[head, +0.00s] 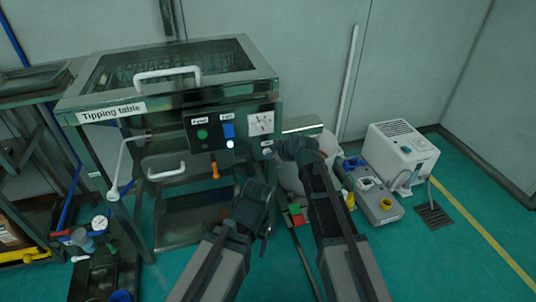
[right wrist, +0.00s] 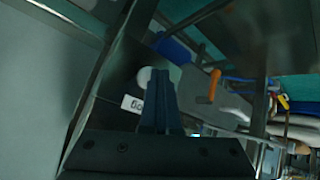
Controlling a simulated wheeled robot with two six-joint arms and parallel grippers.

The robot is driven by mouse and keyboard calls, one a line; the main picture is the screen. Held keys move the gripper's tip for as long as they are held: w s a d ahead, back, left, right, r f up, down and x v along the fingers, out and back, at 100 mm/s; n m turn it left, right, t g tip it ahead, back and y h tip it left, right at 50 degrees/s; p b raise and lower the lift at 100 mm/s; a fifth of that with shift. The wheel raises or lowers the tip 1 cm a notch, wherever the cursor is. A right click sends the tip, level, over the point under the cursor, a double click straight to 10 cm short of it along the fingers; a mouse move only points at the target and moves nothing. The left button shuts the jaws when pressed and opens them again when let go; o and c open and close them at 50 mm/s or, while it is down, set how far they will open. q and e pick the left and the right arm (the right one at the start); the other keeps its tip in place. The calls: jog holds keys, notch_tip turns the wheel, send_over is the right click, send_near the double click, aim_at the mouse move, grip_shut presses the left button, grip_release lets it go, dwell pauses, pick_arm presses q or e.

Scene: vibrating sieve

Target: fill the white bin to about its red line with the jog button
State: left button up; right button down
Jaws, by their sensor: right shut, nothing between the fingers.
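The tipping table (head: 68,117) has a dark control panel (head: 197,150) on its front. The jog button, a pale round button, sits at the panel's lower right (head: 267,153). In the right wrist view the white button (right wrist: 145,75) shows by its "Jog" label (right wrist: 133,104). My right gripper (head: 281,149) is shut and empty, its fingertips (right wrist: 161,72) close beside the button; I cannot tell if they touch. My left gripper (head: 259,188) is lower, in front of the table; its fingers are unclear. A whitish surface behind my right arm may be the white bin; its red line and fill are hidden.
The panel also has a green button (head: 202,134), a blue switch (head: 228,130) and a white dial (head: 260,123). An orange handle (head: 215,170) hangs below. A white machine (head: 402,150) and a grey unit (head: 378,205) stand to the right.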

jog(key=shift+s, duration=0.1)
jog(key=shift+s+d, duration=0.25)
jog(key=shift+s, duration=0.45)
jog(key=s, duration=0.1)
jog(key=s+d, duration=0.1)
jog(key=s, duration=0.2)
jog(key=shift+s+d, duration=0.3)
jog(key=shift+s, duration=0.1)
dwell(1.9)
